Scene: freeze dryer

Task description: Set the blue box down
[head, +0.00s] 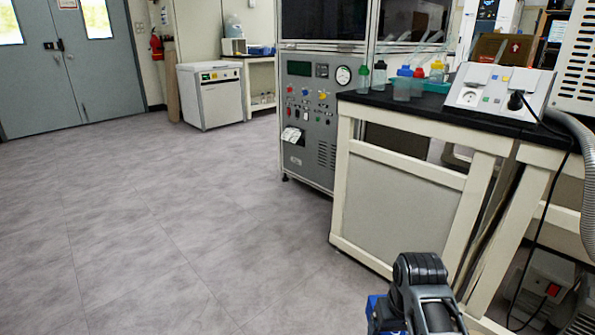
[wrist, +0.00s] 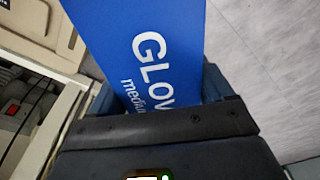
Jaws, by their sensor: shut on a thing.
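The blue box (wrist: 145,50) has white lettering that reads "GLOV" and "medium". It fills the upper middle of the wrist view. My gripper (wrist: 160,98) is shut on it, with one dark finger on each side of the box. In the head view only a small blue edge of the box (head: 373,308) shows at the bottom, beside my arm. The rest of the box is hidden there. The floor shows on the right of the wrist view, and cream bench framing shows on the left.
A cream-framed bench with a black top (head: 450,118) stands close on the right, holding several bottles and a socket panel (head: 497,88). A grey control cabinet (head: 310,110) stands behind it. A white cabinet (head: 212,95) is further back. The floor (head: 150,225) at left is clear.

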